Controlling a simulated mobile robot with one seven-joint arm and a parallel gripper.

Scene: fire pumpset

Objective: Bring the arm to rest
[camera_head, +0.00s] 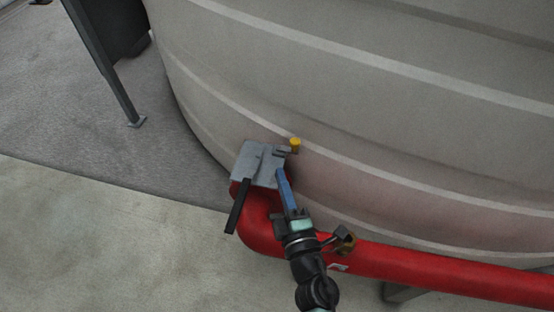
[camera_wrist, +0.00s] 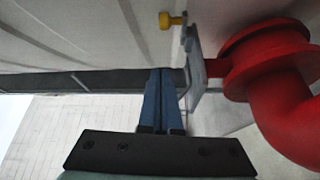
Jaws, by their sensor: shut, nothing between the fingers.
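My gripper (camera_head: 283,178) has blue fingers and reaches up to the grey bracket plate (camera_head: 248,160) at the foot of the tank. In the wrist view my gripper (camera_wrist: 161,72) is shut, with its two blue fingers together and nothing between them. The fingertips appear beside a dark bar or handle (camera_wrist: 100,80) that runs left from the plate; I cannot tell whether they touch it. The same dark handle (camera_head: 237,206) hangs down from the plate in the head view. My black arm comes up from the lower edge there.
A large ribbed grey tank (camera_head: 370,110) fills the back. A red pipe (camera_head: 430,268) runs along its foot to the right. A yellow knob (camera_head: 295,143) sticks out above the plate. A metal post (camera_head: 105,65) stands at upper left. The concrete floor (camera_head: 90,240) is clear at lower left.

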